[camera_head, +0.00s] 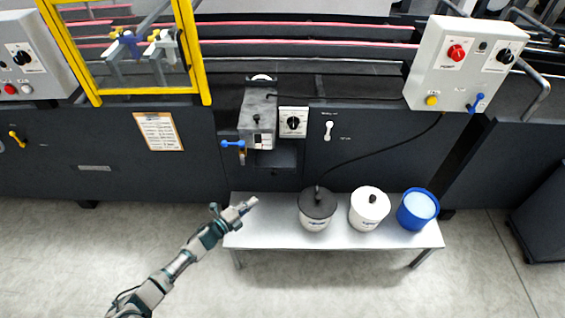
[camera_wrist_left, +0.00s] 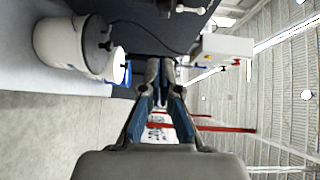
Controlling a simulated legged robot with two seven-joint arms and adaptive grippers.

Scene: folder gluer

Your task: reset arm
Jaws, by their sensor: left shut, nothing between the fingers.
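My left arm comes in from the lower left in the head view. Its gripper (camera_head: 247,205) is over the left end of a low grey bench (camera_head: 270,236), shut and empty, to the left of the black-lidded pot. In the left wrist view the two fingers of the left gripper (camera_wrist_left: 160,75) point away from the camera with their tips together and nothing between them. My right gripper does not show in either view.
A black-lidded pot (camera_head: 317,208), a white-lidded pot (camera_head: 368,207) and a blue bucket (camera_head: 417,209) stand on the bench. Behind is the dark machine with a control box (camera_head: 465,62), a blue-handled valve (camera_head: 233,144) and a yellow frame (camera_head: 200,60). Floor in front is clear.

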